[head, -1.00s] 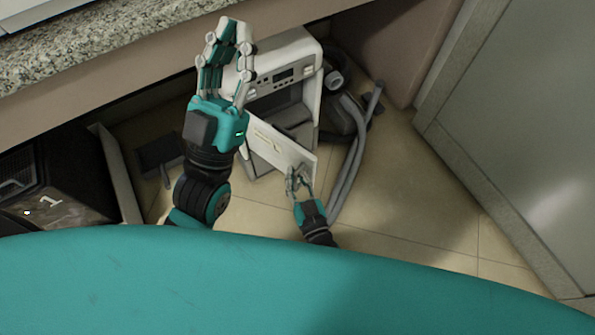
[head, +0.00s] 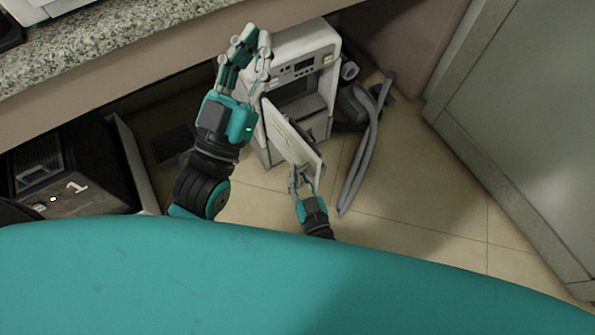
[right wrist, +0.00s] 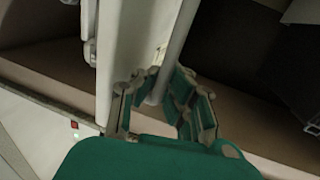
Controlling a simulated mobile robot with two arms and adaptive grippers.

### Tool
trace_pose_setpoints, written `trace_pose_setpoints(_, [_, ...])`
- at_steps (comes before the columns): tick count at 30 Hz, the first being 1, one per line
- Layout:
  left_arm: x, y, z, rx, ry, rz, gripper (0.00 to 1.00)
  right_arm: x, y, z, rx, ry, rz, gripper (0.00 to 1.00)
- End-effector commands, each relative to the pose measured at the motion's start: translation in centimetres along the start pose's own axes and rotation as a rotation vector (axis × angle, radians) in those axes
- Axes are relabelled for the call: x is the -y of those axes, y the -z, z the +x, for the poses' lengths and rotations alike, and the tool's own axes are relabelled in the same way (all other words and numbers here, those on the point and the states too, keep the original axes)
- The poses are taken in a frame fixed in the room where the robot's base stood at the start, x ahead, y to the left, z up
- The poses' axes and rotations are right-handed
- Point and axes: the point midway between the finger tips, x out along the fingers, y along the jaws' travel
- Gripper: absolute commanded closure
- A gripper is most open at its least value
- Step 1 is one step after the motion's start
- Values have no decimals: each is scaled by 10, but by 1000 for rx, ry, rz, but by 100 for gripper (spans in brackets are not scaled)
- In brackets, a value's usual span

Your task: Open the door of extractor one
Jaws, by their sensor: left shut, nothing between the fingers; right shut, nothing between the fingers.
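A white machine (head: 309,52) with a display and buttons stands on the floor under the counter. Its pale front door (head: 293,138) is swung out to the front, leaving a dark opening behind it. My right gripper (head: 297,172) is shut at the lower outer end of the door. In the right wrist view a pale edge (right wrist: 176,40) runs down to the fingers (right wrist: 160,88); whether they touch it I cannot tell. My left gripper (head: 256,36) is shut, raised, and overlaps the machine's left side in the head view.
A dark box (head: 98,195) marked "1" stands at the left. Grey hoses (head: 361,160) lie right of the machine. A granite counter (head: 95,45) overhangs at the back left, and a grey cabinet (head: 530,130) is at the right.

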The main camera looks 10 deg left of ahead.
Motion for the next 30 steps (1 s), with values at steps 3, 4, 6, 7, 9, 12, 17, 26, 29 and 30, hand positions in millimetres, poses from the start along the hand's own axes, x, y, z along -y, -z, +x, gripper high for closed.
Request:
trace_pose_setpoints(3, [0, 0, 0, 1, 0, 0, 100, -1, -6, -6, 13, 0, 0, 100])
trace_pose_setpoints(4, [0, 0, 0, 1, 0, 0, 100, -1, -6, -6, 13, 0, 0, 100])
trace_pose_setpoints(6, [0, 0, 0, 1, 0, 0, 100, -1, -6, -6, 13, 0, 0, 100])
trace_pose_setpoints(7, [0, 0, 0, 2, 0, 0, 100, -1, -6, -6, 13, 0, 0, 100])
trace_pose_setpoints(9, [0, 0, 0, 2, 0, 0, 100, 0, -6, -6, 13, 0, 0, 100])
trace_pose_setpoints(12, [0, 0, 0, 2, 0, 0, 100, 0, -6, -6, 13, 0, 0, 92])
trace_pose_setpoints(17, [0, 0, 0, 2, 0, 0, 100, 0, -4, -4, 8, 0, 0, 79])
trace_pose_setpoints(26, [0, 0, 0, 1, 0, 0, 100, 0, -3, -9, 6, 1, 0, 79])
trace_pose_setpoints(29, [0, 0, 0, 1, 0, 0, 100, 0, -3, -22, 7, 1, 0, 79])
trace_pose_setpoints(30, [0, 0, 0, 1, 0, 0, 100, 0, -3, -30, 7, 1, 0, 79])
